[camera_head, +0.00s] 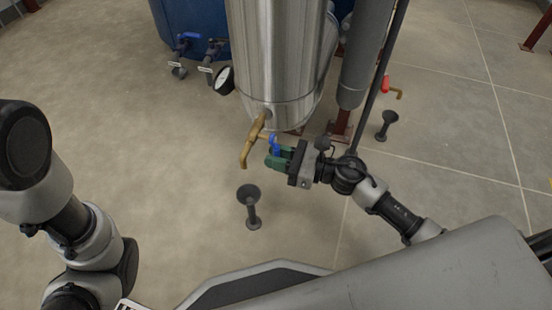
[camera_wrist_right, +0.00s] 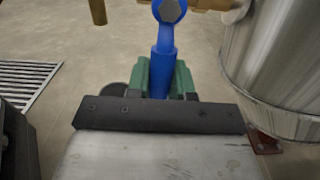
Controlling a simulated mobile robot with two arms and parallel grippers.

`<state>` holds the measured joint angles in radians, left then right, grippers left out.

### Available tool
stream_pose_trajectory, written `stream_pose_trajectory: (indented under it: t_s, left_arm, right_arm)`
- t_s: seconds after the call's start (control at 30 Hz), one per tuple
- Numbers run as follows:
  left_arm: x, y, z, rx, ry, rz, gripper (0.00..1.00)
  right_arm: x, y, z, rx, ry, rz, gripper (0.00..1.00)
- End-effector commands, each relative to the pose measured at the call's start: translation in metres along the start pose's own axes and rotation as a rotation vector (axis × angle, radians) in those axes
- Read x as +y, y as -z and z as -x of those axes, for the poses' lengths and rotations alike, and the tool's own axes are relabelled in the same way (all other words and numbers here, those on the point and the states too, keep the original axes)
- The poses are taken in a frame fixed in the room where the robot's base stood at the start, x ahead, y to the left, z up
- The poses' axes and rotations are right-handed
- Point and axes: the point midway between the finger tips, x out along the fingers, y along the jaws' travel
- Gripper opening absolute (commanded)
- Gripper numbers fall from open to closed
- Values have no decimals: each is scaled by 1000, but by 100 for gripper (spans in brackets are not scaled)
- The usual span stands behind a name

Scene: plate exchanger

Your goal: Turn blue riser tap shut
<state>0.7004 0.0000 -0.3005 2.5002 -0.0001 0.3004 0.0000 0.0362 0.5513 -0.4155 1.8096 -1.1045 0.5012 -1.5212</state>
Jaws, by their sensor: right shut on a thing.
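The blue tap handle (camera_head: 274,144) sits on a brass tap (camera_head: 247,150) at the lower end of a steel column. In the right wrist view the blue handle (camera_wrist_right: 163,62) runs down from its round hub into the jaws. My right gripper (camera_head: 278,160) has green fingers, and it is shut on the blue handle; the wrist view shows the green fingers (camera_wrist_right: 163,82) on both sides of it. In the head view the fingers hide part of the handle. My left arm shows at the left edge of the head view, but its gripper is not visible.
The steel column (camera_head: 277,50) stands behind the tap. A black floor funnel (camera_head: 249,205) stands below the spout, and another (camera_head: 386,124) stands to the right. A red-handled tap (camera_head: 387,85), a gauge (camera_head: 224,80) and a blue tank (camera_head: 190,25) are further back. Open floor lies to the left.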

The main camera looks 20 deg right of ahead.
Motion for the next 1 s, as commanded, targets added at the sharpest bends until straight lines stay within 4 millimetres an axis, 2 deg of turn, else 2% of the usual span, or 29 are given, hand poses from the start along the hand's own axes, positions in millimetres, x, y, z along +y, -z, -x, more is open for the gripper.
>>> stream_pose_trajectory:
  t_s: [0.4, 0.43, 0.57, 0.87, 1.0]
  left_arm:
    - [0, 0, 1, -1, 0, -1, 43]
    - [0, 0, 1, -1, 0, -1, 43]
    - [0, 0, 1, -1, 0, -1, 43]
    - [0, 0, 0, -1, 0, -1, 43]
    - [-1, -2, -5, -2, 0, -1, 43]
  right_arm:
    - [-1, 1, 1, 4, 2, 13, 0]
    - [-1, 1, 1, 4, 2, 13, 27]
    - [-1, 1, 1, 3, 1, 11, 47]
    - [0, 0, 1, 2, 0, 8, 48]
    - [0, 0, 14, 4, 1, 5, 48]
